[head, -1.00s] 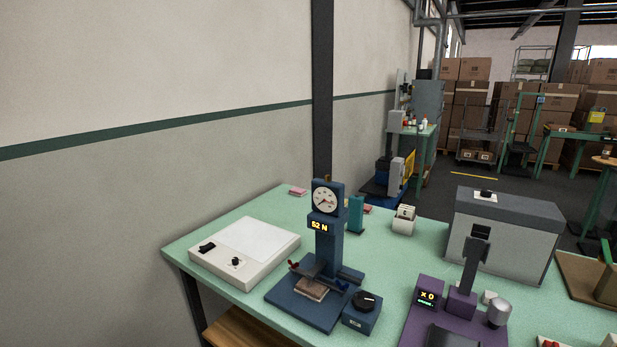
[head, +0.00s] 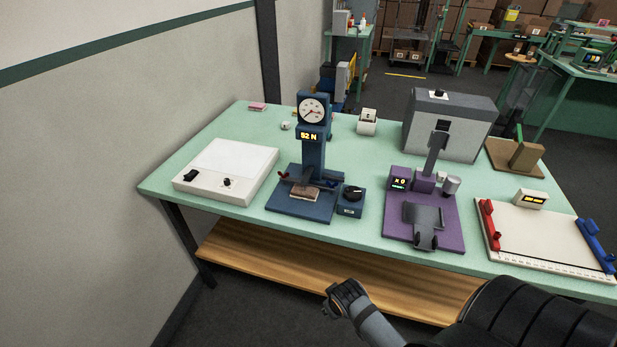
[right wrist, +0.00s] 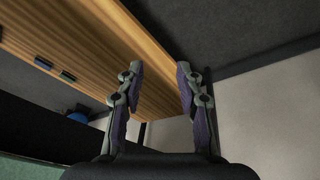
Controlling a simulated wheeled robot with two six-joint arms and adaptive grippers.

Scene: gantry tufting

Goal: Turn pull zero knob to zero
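A blue pull tester (head: 313,147) stands on the green table, with a white dial (head: 312,110) on top and a display reading 52 N (head: 309,136). A small blue box at its right foot (head: 349,207) carries a round black knob (head: 353,193), which I take as the pull zero knob. A brown sample (head: 304,194) lies on the tester's base. My right gripper (head: 336,298) is low in front of the table edge, well apart from the knob. In the right wrist view its two fingers (right wrist: 158,88) are spread with nothing between them. My left gripper is not in view.
A white light box (head: 228,170) stands left of the tester. A purple device (head: 424,215) stands right of it, with a grey box (head: 450,124) behind and a white board (head: 540,237) farther right. A wooden shelf (head: 270,267) runs under the table.

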